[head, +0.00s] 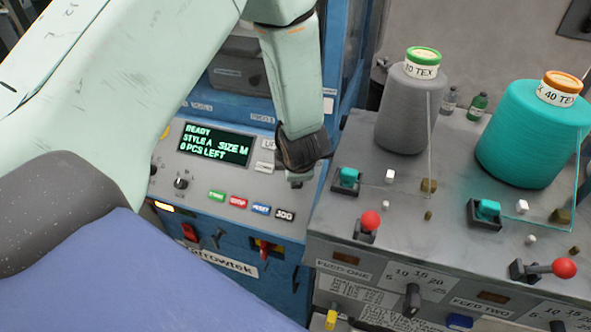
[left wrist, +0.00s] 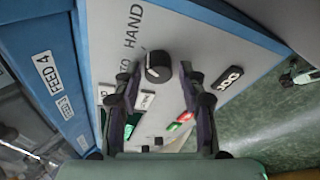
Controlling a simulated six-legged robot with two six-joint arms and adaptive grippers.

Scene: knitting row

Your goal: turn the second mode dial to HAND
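In the left wrist view a black round dial (left wrist: 157,67) sits on a light grey panel beside the printed word HAND (left wrist: 132,26) and a partly hidden label ending in TO. My left gripper (left wrist: 157,88) is open, with one dark finger on each side of the dial. Contact with the dial cannot be told. In the head view my left gripper (head: 303,152) is at the right end of the control panel (head: 190,196) and hides this dial. Another black dial (head: 180,183) shows on the panel's left side. My right gripper is not in view.
A lit display (head: 214,144) reads READY, STYLE A, SIZE M, 0 PCS LEFT. Several coloured buttons, including a JOG button (head: 284,214), lie below it. To the right, a grey yarn cone (head: 404,110) and a teal yarn cone (head: 532,132) stand on a grey feeder unit (head: 390,222).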

